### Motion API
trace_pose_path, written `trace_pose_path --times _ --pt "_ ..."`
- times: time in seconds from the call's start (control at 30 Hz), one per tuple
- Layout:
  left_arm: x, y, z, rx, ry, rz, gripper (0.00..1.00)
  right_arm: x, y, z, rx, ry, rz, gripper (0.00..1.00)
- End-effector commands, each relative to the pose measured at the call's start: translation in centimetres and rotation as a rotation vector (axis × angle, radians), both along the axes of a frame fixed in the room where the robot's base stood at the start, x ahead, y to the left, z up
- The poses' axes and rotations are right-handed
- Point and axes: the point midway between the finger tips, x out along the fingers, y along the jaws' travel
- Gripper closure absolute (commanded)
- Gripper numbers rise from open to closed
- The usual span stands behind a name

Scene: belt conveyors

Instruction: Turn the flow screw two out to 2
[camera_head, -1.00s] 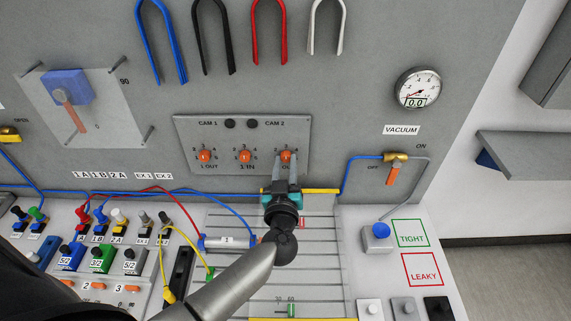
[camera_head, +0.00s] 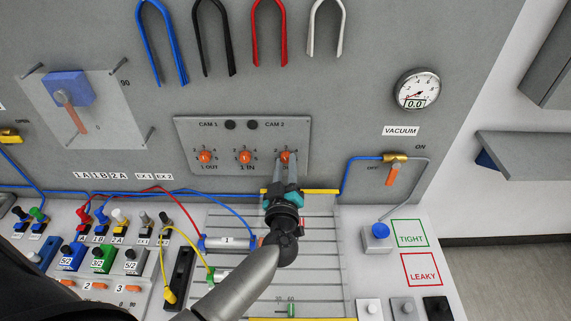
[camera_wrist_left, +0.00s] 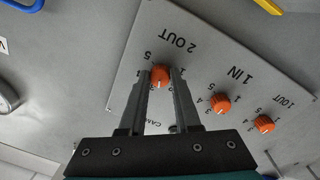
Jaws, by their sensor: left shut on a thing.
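The orange 2 OUT flow screw (camera_head: 287,156) is the rightmost of three orange screws on the grey wall panel. In the left wrist view the orange screw (camera_wrist_left: 160,76) sits between the two finger ends, below the "2 OUT" label. My left gripper (camera_head: 286,166) reaches up to it from below and is shut on it; the wrist view shows the same gripper (camera_wrist_left: 161,80). The fingers hide part of the dial numbers, and I cannot read the exact setting. My right gripper is not in view.
The 1 IN screw (camera_head: 245,157) and 1 OUT screw (camera_head: 205,157) are to the left on the same panel (camera_head: 225,184). A vacuum gauge (camera_head: 417,89) and an orange-handled valve (camera_head: 394,172) are to the right. Blue, red and yellow hoses cross the bench at left.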

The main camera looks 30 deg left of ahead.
Motion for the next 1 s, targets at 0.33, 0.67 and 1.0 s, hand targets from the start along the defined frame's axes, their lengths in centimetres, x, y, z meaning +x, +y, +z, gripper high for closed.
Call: trace_pose_path --times 0.33,0.67,1.0 --pt "0.0 -0.1 -0.2 -0.295 -0.14 0.0 1.0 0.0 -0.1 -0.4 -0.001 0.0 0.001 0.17" --pt "0.0 -0.2 -0.1 -0.512 -0.246 0.0 1.0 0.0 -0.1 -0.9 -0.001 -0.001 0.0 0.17" --pt "0.0 -0.1 -0.1 -0.618 -0.297 0.0 1.0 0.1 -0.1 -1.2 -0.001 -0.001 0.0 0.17"
